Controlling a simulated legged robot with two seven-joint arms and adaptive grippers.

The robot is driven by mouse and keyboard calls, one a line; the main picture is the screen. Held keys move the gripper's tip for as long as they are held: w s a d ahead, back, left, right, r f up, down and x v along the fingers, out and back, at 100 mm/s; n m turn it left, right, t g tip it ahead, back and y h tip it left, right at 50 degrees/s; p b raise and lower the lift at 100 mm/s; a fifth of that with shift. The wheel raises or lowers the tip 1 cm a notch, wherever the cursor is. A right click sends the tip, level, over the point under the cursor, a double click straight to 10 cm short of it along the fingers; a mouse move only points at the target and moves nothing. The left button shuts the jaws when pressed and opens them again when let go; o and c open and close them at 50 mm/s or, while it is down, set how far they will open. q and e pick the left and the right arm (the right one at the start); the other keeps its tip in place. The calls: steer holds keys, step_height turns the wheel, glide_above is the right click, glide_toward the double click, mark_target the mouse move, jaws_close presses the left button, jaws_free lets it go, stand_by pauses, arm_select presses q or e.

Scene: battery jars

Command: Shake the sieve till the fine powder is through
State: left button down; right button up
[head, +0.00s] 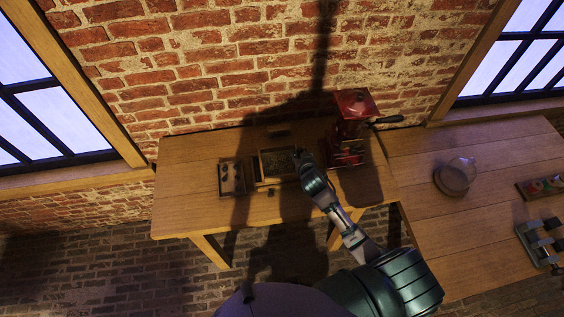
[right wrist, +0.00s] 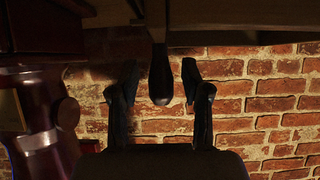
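The sieve appears to be the wooden-framed box (head: 262,167) on the small table, dark inside; I cannot make out its mesh or any powder. My right gripper (head: 299,155) is at its right side, and the arm hides part of it. In the right wrist view, the two fingers of the right gripper (right wrist: 157,80) stand apart on either side of a dark rounded handle (right wrist: 160,78). Gaps show on both sides of the handle, so it is not gripped. The handle joins a wooden frame (right wrist: 240,37) at the top. My left gripper is not in view.
A red grinder (head: 355,108) with a side crank stands close right of the sieve. A small tray (head: 222,180) with dark pieces lies left. The right-hand table holds a glass jar (head: 457,177) and metal hardware (head: 541,240). The small table's left end is clear.

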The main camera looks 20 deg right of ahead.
steer(key=shift+o, duration=0.6)
steer(key=shift+r, duration=0.1)
steer(key=v, duration=0.7)
steer(key=shift+s+r, duration=0.2)
steer(key=shift+s, duration=0.05)
